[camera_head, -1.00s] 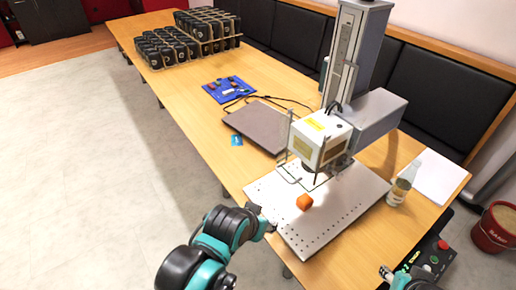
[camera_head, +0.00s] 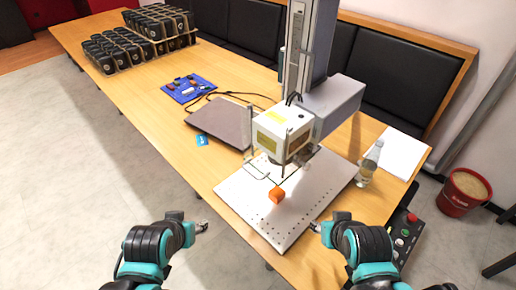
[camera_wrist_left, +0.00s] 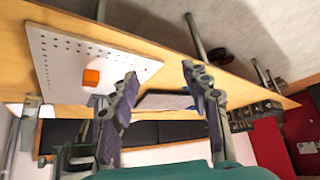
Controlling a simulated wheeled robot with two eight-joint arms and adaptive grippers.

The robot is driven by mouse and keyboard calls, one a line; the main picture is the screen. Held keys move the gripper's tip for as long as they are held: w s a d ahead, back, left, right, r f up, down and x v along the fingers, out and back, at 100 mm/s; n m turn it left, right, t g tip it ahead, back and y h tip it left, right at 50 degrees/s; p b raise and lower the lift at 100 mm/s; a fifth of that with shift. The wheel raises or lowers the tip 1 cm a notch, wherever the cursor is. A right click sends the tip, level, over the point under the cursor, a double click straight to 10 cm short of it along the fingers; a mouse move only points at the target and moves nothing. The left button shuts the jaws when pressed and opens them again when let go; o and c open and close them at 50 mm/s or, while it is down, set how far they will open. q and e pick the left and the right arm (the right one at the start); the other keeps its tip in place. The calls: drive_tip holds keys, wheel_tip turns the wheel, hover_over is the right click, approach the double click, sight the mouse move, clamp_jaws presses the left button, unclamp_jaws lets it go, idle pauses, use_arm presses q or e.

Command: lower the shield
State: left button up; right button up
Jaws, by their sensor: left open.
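The laser marker's white head (camera_head: 283,132) hangs from a grey column over a perforated white plate (camera_head: 240,195). A thin wire-like frame (camera_head: 256,172), seemingly the shield, hangs around the head's left and lower side, above the plate; its full outline is hard to make out. An orange block (camera_head: 277,196) sits on the plate and also shows in the left wrist view (camera_wrist_left: 91,77). My left gripper (camera_head: 203,227) is open and empty, left of the plate's front edge; its spread fingers show in the left wrist view (camera_wrist_left: 160,82). My right gripper (camera_head: 316,227) is beside the plate's right edge; its jaws are too small to read.
A bottle (camera_head: 369,165) stands right of the plate, by white paper (camera_head: 398,154). A control box with buttons (camera_head: 404,236) is at the right table edge. A closed grey laptop-like slab (camera_head: 220,121), a blue board (camera_head: 188,89) and black-cup racks (camera_head: 117,52) lie farther left.

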use_arm(q)
drive_tip(key=shift+r, duration=0.1)
drive_tip(key=c, duration=0.5)
drive_tip(key=r+p, duration=0.2)
drive_tip(key=w+d+r+p, duration=0.1)
drive_tip(key=shift+r+m+p, duration=0.3)
drive_tip(key=shift+m+p, duration=0.05)
drive_tip(key=shift+m, duration=0.05)
clamp_jaws()
drive_tip(key=w+d+r+m+g+h+p, duration=0.1)
drive_tip(key=w+d+r+m+p, duration=0.2)
drive_tip(key=r+p, duration=0.45)
drive_tip(key=w+d+r+m+g+h+p, duration=0.1)
drive_tip(key=w+d+r+m+g+p, duration=0.1)
drive_tip(key=d+r+p, duration=0.35)
drive_tip(key=w+d+r+m+g+h+p, duration=0.1)
drive_tip(key=w+d+r+m+p, duration=0.15)
drive_tip(key=r+p, duration=0.65)
drive_tip(key=s+a+b+x, duration=0.1)
drive_tip(key=b+x, duration=0.1)
drive_tip(key=x, duration=1.3)
drive_tip(key=shift+f+m, duration=0.35)
drive_tip(key=shift+f, duration=0.3)
